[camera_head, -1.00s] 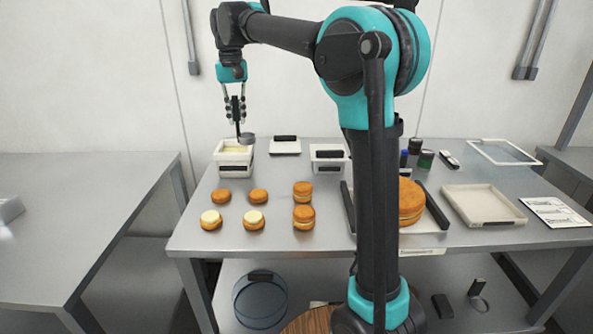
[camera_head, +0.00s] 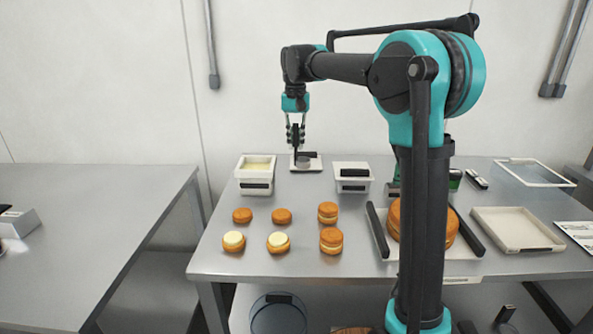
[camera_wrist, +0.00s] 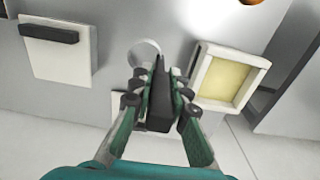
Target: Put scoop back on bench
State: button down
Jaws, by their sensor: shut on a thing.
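My gripper (camera_head: 296,138) is shut on the black handle of the scoop (camera_head: 303,162). The scoop hangs with its handle upright and its round grey cup low, in front of or over a small flat white tray (camera_head: 313,168) at the back of the bench (camera_head: 370,225). I cannot tell whether the cup touches the tray or bench. In the wrist view the handle (camera_wrist: 159,98) lies between the fingers, and the pale cup ring shows beyond them. The tray is mostly hidden by the gripper there.
A white tub (camera_head: 254,184) of pale yellow filling stands left of the scoop, and a white container (camera_head: 352,185) with a black handle stands to the right. Several orange rounds (camera_head: 281,216) are in front, some topped with filling. A large round sits on a tray further right.

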notch_tip(320, 180, down, 10)
jog(key=shift+r, duration=0.1)
dwell(0.4)
jog(key=c, duration=1.5)
grip_release()
jog(key=shift+f, duration=0.2)
jog(key=shift+o, duration=0.2)
notch_tip(320, 180, up, 12)
jog(key=shift+r, duration=0.15)
